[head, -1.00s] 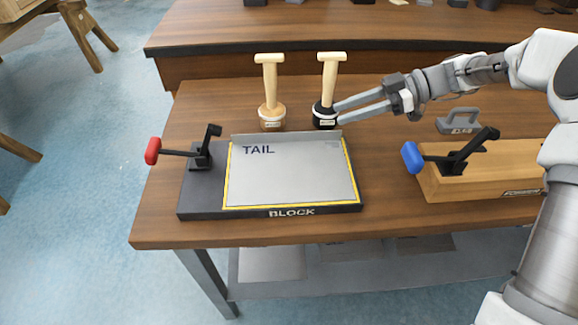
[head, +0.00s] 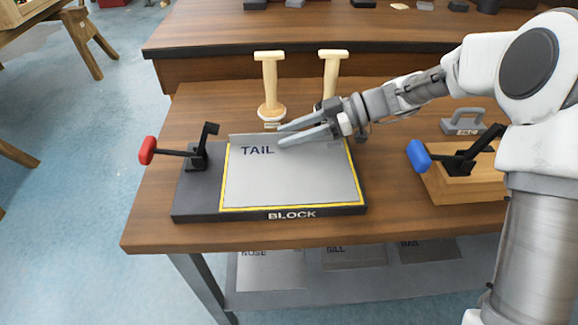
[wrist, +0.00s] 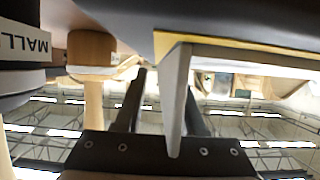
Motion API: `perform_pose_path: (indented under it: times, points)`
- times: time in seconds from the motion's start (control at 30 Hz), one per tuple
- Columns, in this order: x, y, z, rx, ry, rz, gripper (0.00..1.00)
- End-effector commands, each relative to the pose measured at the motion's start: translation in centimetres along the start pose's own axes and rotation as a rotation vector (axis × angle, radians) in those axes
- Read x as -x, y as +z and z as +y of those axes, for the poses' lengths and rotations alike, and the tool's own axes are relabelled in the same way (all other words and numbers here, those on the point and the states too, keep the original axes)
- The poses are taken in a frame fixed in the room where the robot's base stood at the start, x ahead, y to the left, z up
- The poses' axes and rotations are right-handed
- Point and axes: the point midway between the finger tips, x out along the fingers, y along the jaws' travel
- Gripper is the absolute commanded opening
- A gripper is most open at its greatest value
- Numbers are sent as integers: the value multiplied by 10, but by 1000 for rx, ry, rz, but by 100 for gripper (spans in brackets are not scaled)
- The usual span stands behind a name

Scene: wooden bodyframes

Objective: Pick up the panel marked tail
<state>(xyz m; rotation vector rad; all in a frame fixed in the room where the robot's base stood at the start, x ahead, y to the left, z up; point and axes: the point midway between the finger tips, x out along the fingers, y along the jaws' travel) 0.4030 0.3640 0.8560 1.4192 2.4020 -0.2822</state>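The grey panel marked TAIL (head: 285,182) lies on the dark block marked BLOCK (head: 197,198), with a raised flange along its back edge. My gripper (head: 281,134) reaches in from the right, low over that back edge, fingers pointing left along it. In the wrist view, which looks upside down, my gripper (wrist: 163,80) has its two dark fingers apart. The panel's flange (wrist: 175,95) shows edge-on between them, nearer the right finger. I cannot tell whether a finger touches it. My fingers hide part of the flange in the head view.
Two mallets (head: 270,85) stand behind the block, one partly behind my gripper. A red-handled clamp (head: 185,152) is at the left. A blue-handled clamp (head: 450,160) sits on a wooden form at the right. More panels (head: 270,270) lie on the shelf below.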

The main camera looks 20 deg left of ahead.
Motion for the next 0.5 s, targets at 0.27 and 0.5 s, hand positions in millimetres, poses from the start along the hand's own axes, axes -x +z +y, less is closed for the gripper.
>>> perform_pose_path:
  times: [0.27,0.5]
  points:
    - [0,0,0,0,0,0,24]
    - [0,0,0,0,0,0,0]
